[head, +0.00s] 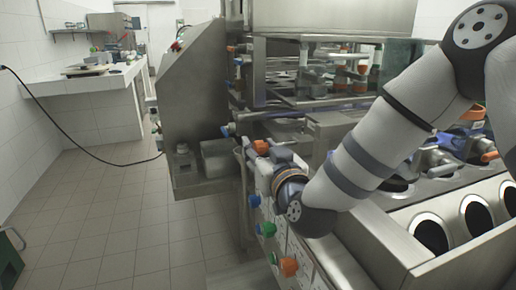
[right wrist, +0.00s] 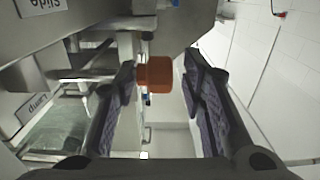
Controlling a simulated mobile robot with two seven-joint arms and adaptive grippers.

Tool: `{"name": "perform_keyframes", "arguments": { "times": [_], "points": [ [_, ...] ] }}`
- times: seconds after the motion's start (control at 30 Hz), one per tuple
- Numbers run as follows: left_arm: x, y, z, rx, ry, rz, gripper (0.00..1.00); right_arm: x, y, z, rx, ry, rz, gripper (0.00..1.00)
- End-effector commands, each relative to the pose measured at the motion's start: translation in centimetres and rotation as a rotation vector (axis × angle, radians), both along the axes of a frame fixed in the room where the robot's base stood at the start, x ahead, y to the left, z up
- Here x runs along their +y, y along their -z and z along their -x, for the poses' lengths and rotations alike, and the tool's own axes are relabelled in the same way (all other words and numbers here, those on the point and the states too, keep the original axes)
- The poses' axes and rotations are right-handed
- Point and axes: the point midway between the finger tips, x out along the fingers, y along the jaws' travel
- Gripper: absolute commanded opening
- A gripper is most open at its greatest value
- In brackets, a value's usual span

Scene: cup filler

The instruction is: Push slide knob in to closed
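An orange knob (right wrist: 158,73) is in the right wrist view, beyond and between the two fingers of my right gripper (right wrist: 158,98). The gripper is open, with dark padded fingers standing apart on both sides of the knob; I cannot tell whether either touches it. A label reading "Slide" (right wrist: 40,5) is on the panel at the upper left of that view. In the head view, my right gripper (head: 279,158) is at the machine's front panel, beside an orange knob (head: 261,147), and is partly hidden by its wrist. My left gripper is not in view.
A "Clamp" label (right wrist: 34,107) is at the left of the wrist view. Below the gripper on the panel are a blue knob (head: 255,201), a green knob (head: 267,229) and another orange knob (head: 289,267). The tiled floor (head: 120,215) to the left is mostly clear.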

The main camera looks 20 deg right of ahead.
Motion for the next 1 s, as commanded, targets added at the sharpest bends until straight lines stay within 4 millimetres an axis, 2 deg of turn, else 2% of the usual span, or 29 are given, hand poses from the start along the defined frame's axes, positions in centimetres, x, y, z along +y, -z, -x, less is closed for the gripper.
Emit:
{"name": "perform_keyframes", "arguments": {
  "times": [0.13,0.37,0.5,0.53,0.77,1.0],
  "points": [
    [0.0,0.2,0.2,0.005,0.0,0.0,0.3,0.0,0.0,-1.0,0.0,0.0,0.0,0.38],
    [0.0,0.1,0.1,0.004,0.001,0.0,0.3,0.1,-0.1,-1.0,0.0,-0.001,0.0,0.35],
    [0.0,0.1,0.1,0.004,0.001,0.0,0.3,0.1,-0.1,-1.0,0.0,-0.001,0.0,0.04],
    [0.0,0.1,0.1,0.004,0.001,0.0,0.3,0.1,-0.1,-1.0,0.0,-0.001,0.0,0.0],
    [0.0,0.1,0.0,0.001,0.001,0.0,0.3,-0.1,-0.2,-1.0,-0.001,-0.001,0.001,0.0],
    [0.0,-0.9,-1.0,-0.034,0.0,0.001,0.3,-3.0,-0.5,-1.0,-0.005,0.002,0.001,0.0]
  ]
}}
